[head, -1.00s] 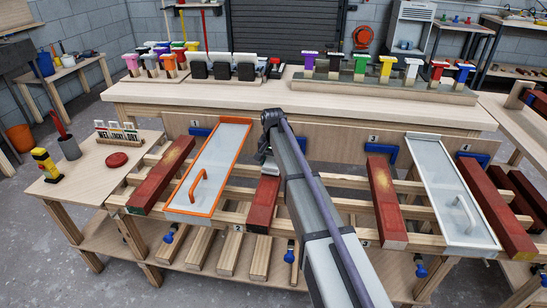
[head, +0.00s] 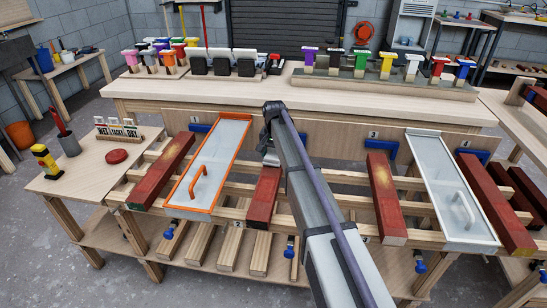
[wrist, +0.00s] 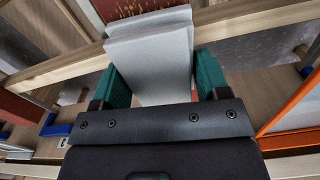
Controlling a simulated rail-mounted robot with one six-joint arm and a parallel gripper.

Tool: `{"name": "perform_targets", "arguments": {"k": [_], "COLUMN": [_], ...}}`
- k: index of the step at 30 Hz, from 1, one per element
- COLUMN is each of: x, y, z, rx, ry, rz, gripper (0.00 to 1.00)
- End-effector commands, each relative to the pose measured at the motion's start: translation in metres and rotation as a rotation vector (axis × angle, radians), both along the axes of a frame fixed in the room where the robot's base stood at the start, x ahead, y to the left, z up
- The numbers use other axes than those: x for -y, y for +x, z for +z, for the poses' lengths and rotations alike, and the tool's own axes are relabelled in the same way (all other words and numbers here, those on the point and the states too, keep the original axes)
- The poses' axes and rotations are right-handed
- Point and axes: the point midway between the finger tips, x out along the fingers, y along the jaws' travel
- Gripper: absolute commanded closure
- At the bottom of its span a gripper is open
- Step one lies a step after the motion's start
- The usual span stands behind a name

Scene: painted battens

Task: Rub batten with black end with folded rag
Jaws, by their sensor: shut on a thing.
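My gripper (wrist: 152,95) is shut on the folded rag (wrist: 155,60), a pale grey folded cloth between green fingers. In the head view the gripper is at the far end of the middle red batten (head: 264,198), mostly hidden by my arm. In the wrist view, the rag's front edge overlaps the speckled red face of this batten (wrist: 140,9); whether it presses on it I cannot tell. Other red battens lie at left (head: 160,172), right of centre (head: 385,195) and far right (head: 495,205). The left one's near end looks green.
An orange-framed panel with a handle (head: 211,160) lies left of the middle batten. A white-framed panel (head: 447,185) lies at right. Blue clamps line the rack. Colored-handled tools (head: 387,65) stand on the back bench, and a red disc (head: 116,156) lies on the left table.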

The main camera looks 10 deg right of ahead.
Motion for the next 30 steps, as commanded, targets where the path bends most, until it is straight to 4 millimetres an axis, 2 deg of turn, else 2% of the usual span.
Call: {"name": "perform_targets", "arguments": {"k": [26, 30], "x": [0.023, 0.023], "y": [0.076, 0.075], "z": [0.0, 0.017], "rx": [0.0, 0.0], "ry": [0.0, 0.0], "rz": [0.007, 0.008], "gripper": [0.5, 0.5]}}
